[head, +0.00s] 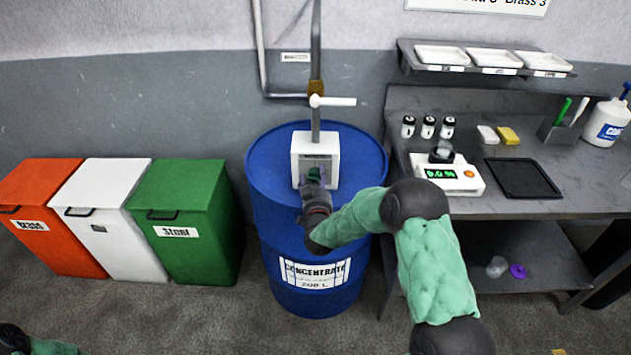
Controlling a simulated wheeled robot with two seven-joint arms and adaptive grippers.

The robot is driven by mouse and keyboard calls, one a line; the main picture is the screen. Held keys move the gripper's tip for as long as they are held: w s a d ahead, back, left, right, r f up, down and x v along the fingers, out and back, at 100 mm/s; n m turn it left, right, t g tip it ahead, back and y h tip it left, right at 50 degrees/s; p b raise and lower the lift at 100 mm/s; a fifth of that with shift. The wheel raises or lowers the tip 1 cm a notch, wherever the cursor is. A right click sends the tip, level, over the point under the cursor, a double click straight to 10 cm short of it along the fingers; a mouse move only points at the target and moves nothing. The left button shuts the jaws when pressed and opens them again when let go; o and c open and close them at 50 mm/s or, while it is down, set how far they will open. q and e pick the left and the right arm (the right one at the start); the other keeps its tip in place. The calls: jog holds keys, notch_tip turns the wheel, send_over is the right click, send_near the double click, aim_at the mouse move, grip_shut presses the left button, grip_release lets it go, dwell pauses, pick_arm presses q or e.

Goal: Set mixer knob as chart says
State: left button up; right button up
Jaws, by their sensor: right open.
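The mixer (302,144) is a white box on a pipe, standing on top of the blue concentrate drum (262,180). My right gripper (314,182) is open in front of the mixer's front face. It covers most of that face, so the knob's setting cannot be read; whether the fingers touch the knob cannot be told. The chart (480,4) on the wall is cut off by the top edge; only "Brass 3" reads clearly. Only a small piece of my left arm shows at the bottom left; its gripper is out of view.
Orange, white and green lidded bins (185,200) stand left of the drum. A grey workbench (470,150) on the right carries a meter (447,177) reading about 0.0 %, a black tray (522,178) and small bottles. A white-handled valve (333,101) sits on the pipe above the mixer.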

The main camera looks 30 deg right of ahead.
jog(key=shift+w, duration=0.1)
jog(key=shift+r, duration=0.1)
jog(key=c, duration=1.1)
jog(key=shift+d, duration=0.1)
jog(key=shift+c, duration=0.2)
jog(key=shift+r, duration=0.15)
